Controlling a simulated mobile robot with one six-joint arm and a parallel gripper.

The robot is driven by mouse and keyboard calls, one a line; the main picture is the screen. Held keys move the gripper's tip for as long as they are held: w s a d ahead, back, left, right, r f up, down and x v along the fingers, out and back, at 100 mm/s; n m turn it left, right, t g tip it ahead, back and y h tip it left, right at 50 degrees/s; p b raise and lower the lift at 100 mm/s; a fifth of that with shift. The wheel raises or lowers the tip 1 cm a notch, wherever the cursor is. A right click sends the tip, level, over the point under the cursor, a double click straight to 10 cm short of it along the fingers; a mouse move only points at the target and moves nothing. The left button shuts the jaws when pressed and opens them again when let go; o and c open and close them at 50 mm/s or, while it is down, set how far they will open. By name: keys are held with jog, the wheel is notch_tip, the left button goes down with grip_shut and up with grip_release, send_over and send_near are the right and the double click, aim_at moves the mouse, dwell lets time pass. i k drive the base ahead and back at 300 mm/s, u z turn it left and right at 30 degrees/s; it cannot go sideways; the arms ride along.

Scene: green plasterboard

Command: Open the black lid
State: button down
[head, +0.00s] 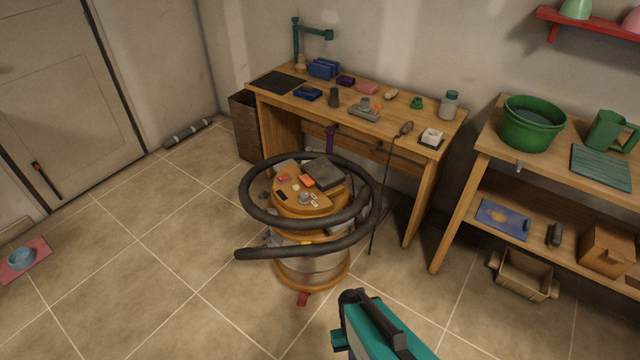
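A dark, nearly black flat rectangular piece (323,172) lies on the orange-brown top of a round drum-shaped machine (312,272). It looks like the black lid and appears to lie down flat, but I cannot tell how it is hinged. A thick black hose (256,213) loops around the drum's top. My teal and black arm end (385,335) enters at the bottom edge, in front of the drum and apart from it. Its fingers cannot be made out, and I see nothing held.
A wooden workbench (415,118) with small items stands behind the drum. A thin dark rod (385,190) leans between them. A shelf table (480,150) with a green pot (531,124) stands right. The tiled floor (150,260) is open at left.

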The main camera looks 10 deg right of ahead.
aim_at(320, 172)
jog(key=u, duration=0.1)
jog(key=i, duration=0.95)
jog(key=u, duration=0.1)
jog(key=k, duration=0.85)
jog(key=u, duration=0.65)
jog(key=k, duration=0.55)
jog(key=u, duration=0.25)
jog(key=i, duration=1)
jog(key=u, duration=0.25)
